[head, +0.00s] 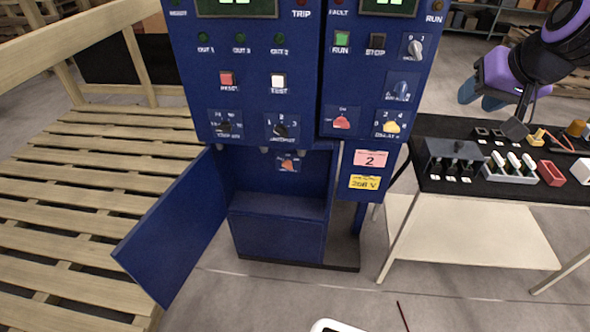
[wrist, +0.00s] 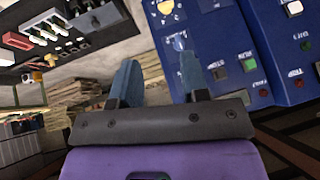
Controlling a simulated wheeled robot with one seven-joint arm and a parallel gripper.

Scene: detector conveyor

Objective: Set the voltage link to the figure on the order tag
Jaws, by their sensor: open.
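The yellow order tag (head: 365,182) shows a voltage figure on the blue cabinet's lower right; its digits are too blurred to read surely. A pink tag (head: 370,159) reading 2 is above it. A small orange-red selector (head: 287,164), perhaps the voltage link, sits in the recess behind the open blue door (head: 175,232). Its setting is too small to read. My gripper (head: 481,98) is open and empty, right of the cabinet and above the table, well away from the selector. In the wrist view its blue fingers (wrist: 160,75) are apart, with panel knobs beyond the right finger.
The door stands swung out left, beside a wooden slatted platform (head: 70,190). Other knobs, including a red one (head: 342,122), crowd the panel. Floor in front is mostly clear.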

